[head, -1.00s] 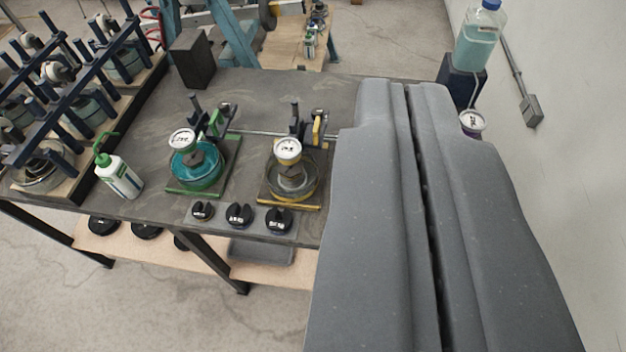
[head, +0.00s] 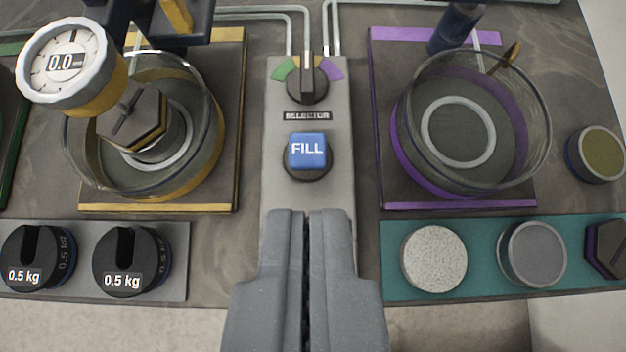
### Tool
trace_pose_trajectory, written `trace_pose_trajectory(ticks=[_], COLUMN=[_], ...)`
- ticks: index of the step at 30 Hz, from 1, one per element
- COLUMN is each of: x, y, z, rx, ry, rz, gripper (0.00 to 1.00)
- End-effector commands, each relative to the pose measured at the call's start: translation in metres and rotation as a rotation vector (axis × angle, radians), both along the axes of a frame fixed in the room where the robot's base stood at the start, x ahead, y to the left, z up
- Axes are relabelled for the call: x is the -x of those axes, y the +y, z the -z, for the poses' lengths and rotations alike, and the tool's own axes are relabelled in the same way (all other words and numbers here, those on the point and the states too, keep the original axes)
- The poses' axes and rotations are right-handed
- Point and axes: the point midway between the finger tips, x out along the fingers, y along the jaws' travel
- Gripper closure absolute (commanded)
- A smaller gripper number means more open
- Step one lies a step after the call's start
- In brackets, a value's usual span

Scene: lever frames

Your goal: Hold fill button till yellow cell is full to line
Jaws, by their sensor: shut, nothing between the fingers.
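The blue FILL button (head: 307,151) sits on a grey control panel (head: 280,195) in the middle of the view. My gripper (head: 306,215) is shut and empty, its tips just in front of the button, below it in the picture; I cannot tell whether they touch the panel. The yellow cell (head: 210,140) is a clear bowl on a yellow-edged plate at left. It holds a hexagonal block (head: 140,115) and a pale ring, and I see no coloured liquid in it. A white dial gauge (head: 65,62) reading 0.0 stands over its left side.
A selector knob (head: 307,78), above the button, has green, yellow and purple sectors; its pointer is upright. A purple cell (head: 400,130) stands at right. Two 0.5 kg weights (head: 130,260) lie front left. A teal strip (head: 482,285) with discs lies front right.

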Motion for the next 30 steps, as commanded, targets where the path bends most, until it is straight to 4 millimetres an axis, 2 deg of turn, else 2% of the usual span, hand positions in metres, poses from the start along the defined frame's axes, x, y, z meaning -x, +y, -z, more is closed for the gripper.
trace_pose_trajectory(ticks=[3,17,23,30], x=[-0.001,-0.003,-0.014,-0.036], y=[0.001,0.003,0.003,0.003], z=[0.008,0.011,0.022,0.045], rx=[0.001,-0.001,-0.001,-0.001], ry=[0.011,0.011,0.012,0.014], rz=[-0.002,-0.005,-0.005,-0.005], gripper=[1.0,1.0,1.0,1.0])
